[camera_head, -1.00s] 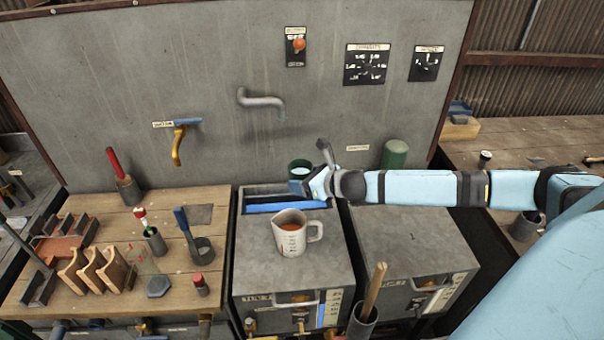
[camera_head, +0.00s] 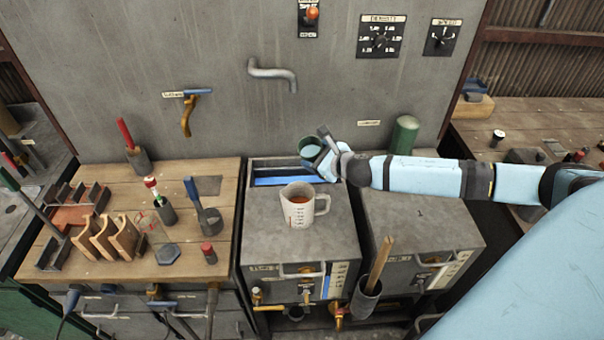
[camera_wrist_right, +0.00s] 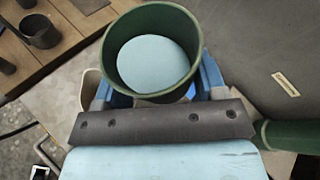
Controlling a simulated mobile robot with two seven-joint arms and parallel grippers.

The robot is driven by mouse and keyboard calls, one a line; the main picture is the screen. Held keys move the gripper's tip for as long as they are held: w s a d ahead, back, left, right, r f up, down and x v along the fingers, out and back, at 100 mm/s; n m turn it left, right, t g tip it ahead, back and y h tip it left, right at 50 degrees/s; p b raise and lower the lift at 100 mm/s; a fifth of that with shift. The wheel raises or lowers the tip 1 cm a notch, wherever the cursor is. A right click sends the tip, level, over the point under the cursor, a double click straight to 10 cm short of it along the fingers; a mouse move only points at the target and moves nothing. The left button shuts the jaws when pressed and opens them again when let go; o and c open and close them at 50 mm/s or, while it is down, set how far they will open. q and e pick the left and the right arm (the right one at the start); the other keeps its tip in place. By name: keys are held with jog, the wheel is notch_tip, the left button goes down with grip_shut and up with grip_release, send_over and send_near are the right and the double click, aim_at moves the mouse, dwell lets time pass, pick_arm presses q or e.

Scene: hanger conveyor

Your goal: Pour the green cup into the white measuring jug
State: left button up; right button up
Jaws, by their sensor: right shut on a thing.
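The green cup (camera_head: 306,143) is held by my right gripper (camera_head: 320,160), above and behind the measuring jug in the head view. It appears slightly tilted. In the right wrist view the green cup (camera_wrist_right: 110,62) shows its open mouth with a flat pale blue surface inside. The white measuring jug (camera_head: 299,212) stands upright on the grey machine top, its handle to the right, with something orange inside. The cup and jug are apart. My right gripper is shut on the cup; its fingertips are partly hidden by the cup. My left gripper is not in view.
A blue-edged opening (camera_head: 284,180) lies behind the jug. A grey spout (camera_head: 272,73) sticks out of the wall above. A green cylinder (camera_head: 404,136) stands behind my right arm. The wooden bench (camera_head: 200,262) at left holds tools and holders.

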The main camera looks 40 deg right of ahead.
jog(key=shift+r, duration=0.1)
jog(key=shift+d+n+h, duration=0.1)
jog(key=shift+n+h, duration=0.2)
jog(key=shift+n, duration=0.2)
jog(key=shift+d+r+n+h, duration=0.1)
jog(key=shift+n+h, duration=0.2)
jog(key=shift+n, duration=0.1)
jog(key=shift+t, duration=0.3)
jog(key=shift+w+n, duration=0.1)
jog(key=shift+n, duration=0.3)
jog(key=shift+n+t+h, duration=0.3)
jog(key=shift+n+h, duration=0.1)
jog(key=shift+n, duration=0.5)
